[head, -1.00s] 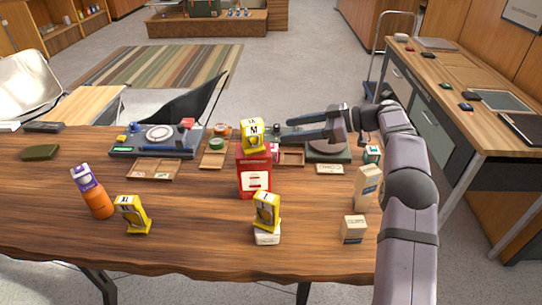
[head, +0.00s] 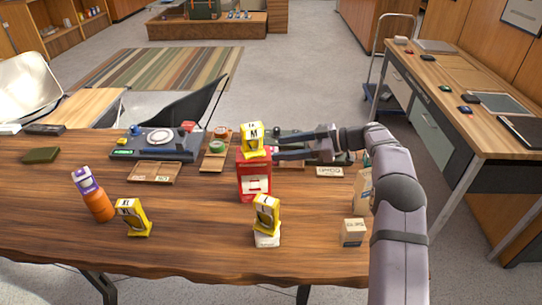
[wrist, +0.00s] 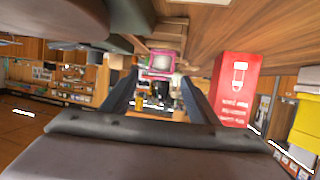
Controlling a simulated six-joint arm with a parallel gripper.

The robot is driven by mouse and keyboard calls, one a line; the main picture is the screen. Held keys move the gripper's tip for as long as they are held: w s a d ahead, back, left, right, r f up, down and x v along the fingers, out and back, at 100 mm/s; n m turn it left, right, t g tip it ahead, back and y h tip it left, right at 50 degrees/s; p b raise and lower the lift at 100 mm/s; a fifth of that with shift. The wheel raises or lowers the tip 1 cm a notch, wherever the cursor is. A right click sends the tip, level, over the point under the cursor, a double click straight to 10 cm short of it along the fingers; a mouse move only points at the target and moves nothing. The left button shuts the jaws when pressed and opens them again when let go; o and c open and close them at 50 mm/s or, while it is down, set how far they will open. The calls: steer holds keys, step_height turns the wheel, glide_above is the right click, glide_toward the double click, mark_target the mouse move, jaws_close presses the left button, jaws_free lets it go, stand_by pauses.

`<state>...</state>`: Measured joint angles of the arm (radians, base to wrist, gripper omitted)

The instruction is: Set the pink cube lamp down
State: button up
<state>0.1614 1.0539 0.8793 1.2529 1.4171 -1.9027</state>
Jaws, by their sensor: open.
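The pink cube lamp (wrist: 160,62) shows in the wrist view as a small pink-framed block with a pale face. It lies beyond my fingertips, between their lines, near the wooden table surface. I cannot tell whether it touches a finger. In the wrist view the two fingers of my gripper (wrist: 160,84) are spread apart.
The red box (head: 254,182) stands close to my fingertips, with a yellow M-marked piece (head: 252,139) on top; the box also shows in the wrist view (wrist: 235,88). Another yellow piece (head: 266,214) stands on a white box in front.

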steer(key=p+x, duration=0.1)
steer(key=x, duration=0.3)
steer(key=shift+a+f, duration=0.1)
steer(key=shift+a, duration=0.3)
steer(key=shift+c, duration=0.2)
steer(key=c, duration=1.2)
step_height(320, 180, up, 10)
steer(key=shift+r+b, duration=0.1)
steer(key=shift+b, duration=0.25)
step_height(320, 180, up, 17)
steer(key=p, duration=1.7)
glide_above(275, 149)
steer(key=a, duration=0.1)
steer(key=shift+s+a+r, duration=0.1)
steer(key=shift+s, duration=0.15)
